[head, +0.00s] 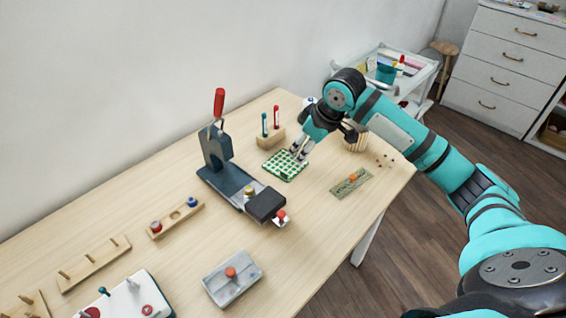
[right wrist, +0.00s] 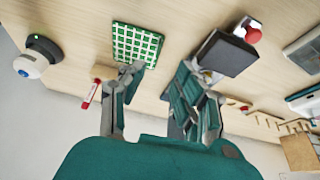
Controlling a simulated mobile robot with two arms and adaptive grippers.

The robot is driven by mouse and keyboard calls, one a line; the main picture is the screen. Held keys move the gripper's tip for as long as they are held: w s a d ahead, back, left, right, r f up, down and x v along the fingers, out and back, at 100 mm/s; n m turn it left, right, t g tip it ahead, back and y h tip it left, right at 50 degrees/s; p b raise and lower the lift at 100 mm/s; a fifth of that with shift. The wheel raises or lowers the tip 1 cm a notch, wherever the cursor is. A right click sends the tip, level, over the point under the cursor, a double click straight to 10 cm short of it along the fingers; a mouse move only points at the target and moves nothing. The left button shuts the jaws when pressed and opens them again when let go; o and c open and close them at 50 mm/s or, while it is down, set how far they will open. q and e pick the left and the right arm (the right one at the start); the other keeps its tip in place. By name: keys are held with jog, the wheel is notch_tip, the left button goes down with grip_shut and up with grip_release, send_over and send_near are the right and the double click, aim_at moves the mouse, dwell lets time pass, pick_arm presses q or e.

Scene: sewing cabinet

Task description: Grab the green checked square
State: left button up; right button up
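The green checked square (head: 283,168) lies flat on the wooden table (head: 330,225), right of the dark press. My right gripper (head: 299,152) is at the square's far right edge, pointing down. In the right wrist view, the square (right wrist: 137,44) lies beyond the fingertips, nearer the left finger. The two fingers of my right gripper (right wrist: 160,70) stand apart with nothing between them. I cannot tell whether a fingertip touches the square. My left gripper is not in view.
A dark press with a red handle (head: 219,103) stands left of the square. A wooden block with red and teal pens (head: 270,138) is behind it. The table's front right is clear.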

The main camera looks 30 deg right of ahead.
send_near(289, 181)
jog(key=shift+w+a+f, duration=0.3)
jog(key=shift+w+f, duration=0.15)
jog(key=shift+w, duration=0.05)
jog(key=shift+w+a+f, duration=0.3)
jog(key=shift+w+f, duration=0.2)
jog(key=x, duration=0.4)
jog(key=shift+d+f, duration=0.15)
jog(key=shift+f, duration=0.3)
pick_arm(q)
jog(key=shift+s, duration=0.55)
pick_arm(e)
grip_shut()
